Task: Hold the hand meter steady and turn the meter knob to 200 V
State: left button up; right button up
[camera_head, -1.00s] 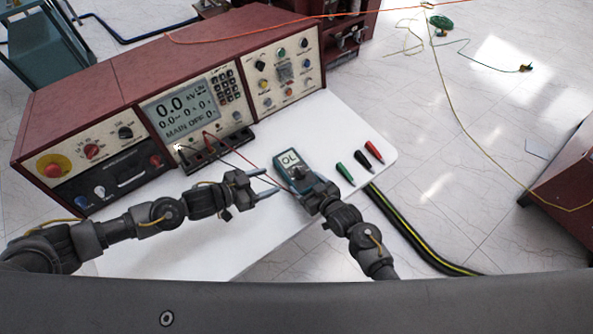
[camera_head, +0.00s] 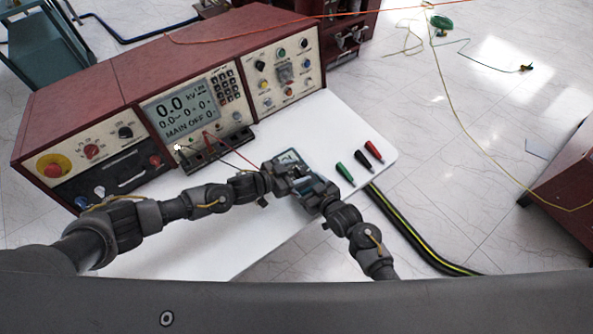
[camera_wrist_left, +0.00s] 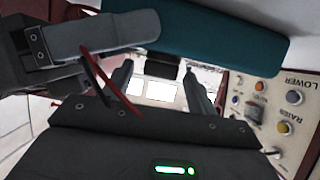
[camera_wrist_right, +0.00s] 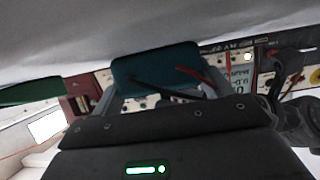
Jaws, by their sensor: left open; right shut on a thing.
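The hand meter (camera_head: 287,156) is a teal box with a small grey screen, lying over the white table in the head view. My right gripper (camera_head: 312,190) is shut on its near end. My left gripper (camera_head: 294,179) is open over the meter's face and hides the knob there. In the left wrist view the meter's teal body (camera_wrist_left: 215,35) fills the top, close to my open left fingers (camera_wrist_left: 160,85). In the right wrist view the meter (camera_wrist_right: 155,68) sits between my right fingers. The knob's setting cannot be read.
A red test console (camera_head: 120,65) with a lit display stands behind the meter. Red and black leads run from its terminal strip (camera_head: 210,150) towards the meter. Green, black and red clips (camera_head: 362,160) lie to the right. The white table (camera_head: 225,240) is clear in front.

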pick_arm(q)
jog(key=c, duration=1)
